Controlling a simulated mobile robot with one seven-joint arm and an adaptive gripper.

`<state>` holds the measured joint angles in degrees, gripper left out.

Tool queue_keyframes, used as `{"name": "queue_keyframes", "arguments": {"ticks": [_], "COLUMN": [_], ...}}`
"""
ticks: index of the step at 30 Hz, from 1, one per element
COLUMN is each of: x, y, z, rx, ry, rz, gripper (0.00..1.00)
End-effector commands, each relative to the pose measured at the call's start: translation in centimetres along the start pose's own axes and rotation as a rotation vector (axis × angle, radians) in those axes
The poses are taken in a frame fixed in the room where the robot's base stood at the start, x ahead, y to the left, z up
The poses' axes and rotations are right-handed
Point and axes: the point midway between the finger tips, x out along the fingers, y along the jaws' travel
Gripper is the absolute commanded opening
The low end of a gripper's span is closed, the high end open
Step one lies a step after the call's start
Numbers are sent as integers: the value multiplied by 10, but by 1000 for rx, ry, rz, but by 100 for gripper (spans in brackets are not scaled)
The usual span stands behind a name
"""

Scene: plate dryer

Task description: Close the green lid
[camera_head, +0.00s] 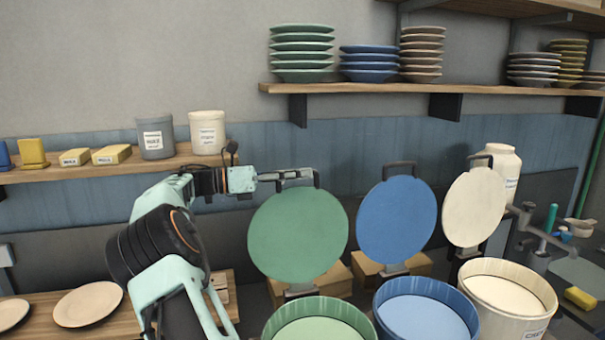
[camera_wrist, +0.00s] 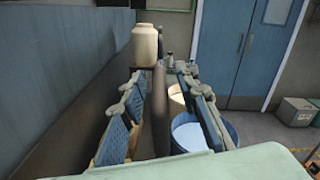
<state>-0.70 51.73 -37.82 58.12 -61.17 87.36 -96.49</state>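The green lid (camera_head: 298,235) stands upright and open on a hinge behind the green bin (camera_head: 318,325) in the head view. A dark handle (camera_head: 317,178) shows at its top edge. My gripper (camera_head: 296,174) reaches in from the left, level with the lid's top and close to the handle. Whether it touches the lid is unclear. In the wrist view my gripper (camera_wrist: 158,85) has its two fingers apart, with a dark upright shape seen between them. I cannot make out the green lid clearly in the wrist view.
The blue lid (camera_head: 397,222) and cream lid (camera_head: 474,208) stand open to the right, above the blue bin (camera_head: 426,315) and cream bin (camera_head: 507,295). A shelf (camera_head: 420,90) with stacked plates hangs above. A lower shelf (camera_head: 110,168) holds canisters at left.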

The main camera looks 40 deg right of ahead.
Motion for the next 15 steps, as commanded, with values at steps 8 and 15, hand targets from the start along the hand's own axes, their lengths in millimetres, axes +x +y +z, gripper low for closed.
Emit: {"name": "queue_keyframes", "arguments": {"ticks": [8, 15], "x": [13, 13], "y": [0, 0], "z": [0, 0], "rx": [0, 0], "ry": [1, 1], "rz": [0, 0], "gripper": [29, 21]}}
